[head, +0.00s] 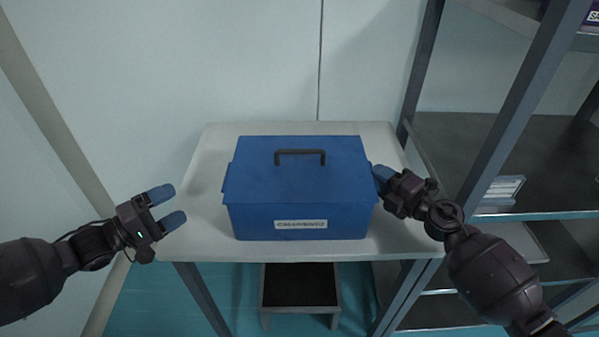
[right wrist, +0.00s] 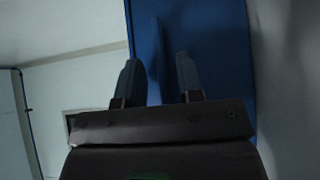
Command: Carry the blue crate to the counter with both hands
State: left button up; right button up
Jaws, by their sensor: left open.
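The blue crate (head: 300,190) stands upright and closed on a light table (head: 200,235). Its lid has a dark handle (head: 300,154), and its front bears a white label. My left gripper (head: 167,208) is open and empty, left of the crate and apart from it, near the table's left edge. My right gripper (head: 380,173) is at the crate's right side. In the right wrist view its fingers (right wrist: 158,72) stand apart on either side of a thin blue ridge on the crate's side (right wrist: 215,65), with gaps showing.
A dark shelf rack (head: 500,140) with grey posts stands close on the right, near my right arm. A low dark-topped stool (head: 300,285) is under the table. A pale wall is behind the table. Bare tabletop shows left of the crate.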

pick_arm(q)
jog(key=shift+s+a, duration=0.1)
jog(key=shift+a, duration=0.05)
pick_arm(e)
jog(key=o, duration=0.8)
